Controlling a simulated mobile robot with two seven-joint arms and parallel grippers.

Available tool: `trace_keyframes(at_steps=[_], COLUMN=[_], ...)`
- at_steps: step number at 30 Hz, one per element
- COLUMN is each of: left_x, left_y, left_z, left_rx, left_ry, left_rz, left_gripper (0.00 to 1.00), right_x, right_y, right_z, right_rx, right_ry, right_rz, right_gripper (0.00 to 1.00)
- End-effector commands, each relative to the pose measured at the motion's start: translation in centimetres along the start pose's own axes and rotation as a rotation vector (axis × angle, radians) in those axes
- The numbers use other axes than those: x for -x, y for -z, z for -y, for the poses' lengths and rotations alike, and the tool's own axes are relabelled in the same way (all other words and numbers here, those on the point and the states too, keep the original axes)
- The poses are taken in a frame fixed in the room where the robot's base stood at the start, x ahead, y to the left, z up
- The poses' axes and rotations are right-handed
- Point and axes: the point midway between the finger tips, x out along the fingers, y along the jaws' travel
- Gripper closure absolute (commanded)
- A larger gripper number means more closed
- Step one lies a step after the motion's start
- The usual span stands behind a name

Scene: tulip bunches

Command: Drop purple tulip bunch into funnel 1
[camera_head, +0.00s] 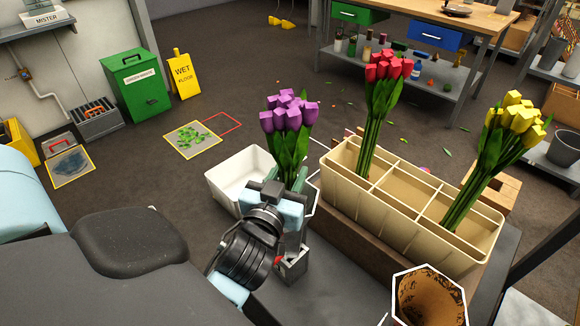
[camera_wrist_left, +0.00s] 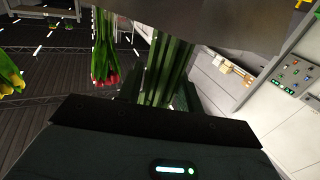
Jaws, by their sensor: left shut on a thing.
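The purple tulip bunch (camera_head: 289,116) is upright with its blooms at the top. My left gripper (camera_head: 284,196) is shut on its green stems, which also show in the left wrist view (camera_wrist_left: 168,68). A white-rimmed, funnel-like opening (camera_head: 314,198) is partly hidden behind the gripper. A second one with a white six-sided rim and brown inside (camera_head: 430,298) is at the lower right. I cannot tell which is funnel 1. The lower stem ends are hidden by my gripper. My right gripper is not in view.
A cream divided planter (camera_head: 400,204) holds the red tulips (camera_head: 388,70) and yellow tulips (camera_head: 512,125) to the right of my gripper. A white bin (camera_head: 232,178) stands to its left. A workbench (camera_head: 470,30) is at the back.

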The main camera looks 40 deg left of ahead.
Motion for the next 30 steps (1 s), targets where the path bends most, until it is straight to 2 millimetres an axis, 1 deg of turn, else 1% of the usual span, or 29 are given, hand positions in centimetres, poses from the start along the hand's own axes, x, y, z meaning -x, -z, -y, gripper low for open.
trace_keyframes(at_steps=[1,3,9,23,24,27,30], left_x=[0.0,0.0,0.0,0.0,0.0,0.0,0.0], left_y=[-0.6,-1.0,-1.9,-2.1,-2.1,-2.1,-2.1], left_z=[0.0,0.0,0.0,0.0,0.0,0.0,0.0], left_rx=[0.0,0.0,0.0,0.0,0.0,0.0,0.0], left_ry=[0.0,0.001,0.0,0.0,0.0,0.0,0.0], left_rz=[0.0,0.001,-0.001,-0.003,-0.003,-0.002,-0.003], left_gripper=[0.96,0.96,0.96,0.96,0.63,0.5,0.39], right_x=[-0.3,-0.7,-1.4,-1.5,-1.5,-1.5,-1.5], right_y=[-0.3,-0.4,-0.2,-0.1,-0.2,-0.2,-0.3], right_z=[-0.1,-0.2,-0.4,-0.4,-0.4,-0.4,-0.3], right_rx=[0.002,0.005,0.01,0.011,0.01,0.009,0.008], right_ry=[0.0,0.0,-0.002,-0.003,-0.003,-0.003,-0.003], right_rz=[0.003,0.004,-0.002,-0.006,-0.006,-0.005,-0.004], right_gripper=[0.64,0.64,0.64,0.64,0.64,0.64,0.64])
